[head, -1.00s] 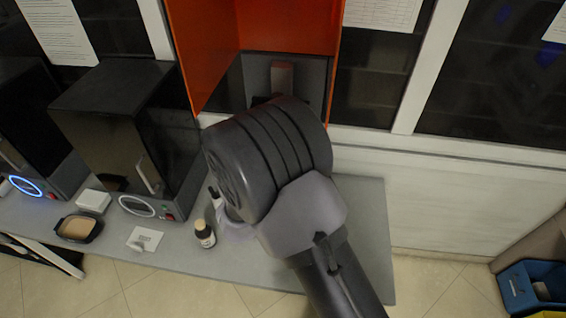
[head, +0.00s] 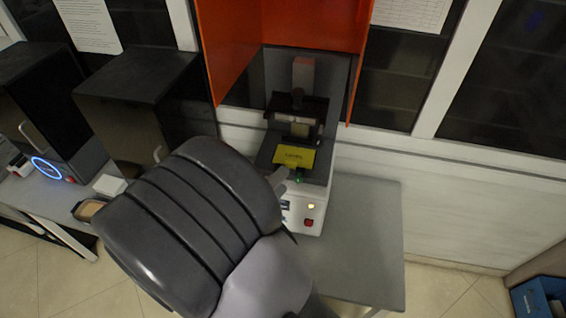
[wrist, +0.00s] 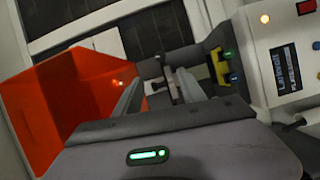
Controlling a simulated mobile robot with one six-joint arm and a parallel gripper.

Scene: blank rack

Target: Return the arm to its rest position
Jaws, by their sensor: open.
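My arm's large dark grey wrist fills the lower left of the head view. One pale fingertip of my gripper (head: 279,179) shows beside it, near the front of a white and black machine (head: 306,217); the rest of the gripper is hidden. In the wrist view, the two pale fingers of my gripper (wrist: 160,90) stand apart with nothing seen between them. The machine's white front (wrist: 275,60) is at the upper right there. A yellow plate (head: 294,157) lies on the machine in the head view.
An orange hood (head: 235,50) stands behind and around the machine. Black boxes (head: 130,80) stand on the bench to the left. The grey bench top (head: 365,230) is clear right of the machine. A blue bin (head: 540,297) is at the lower right.

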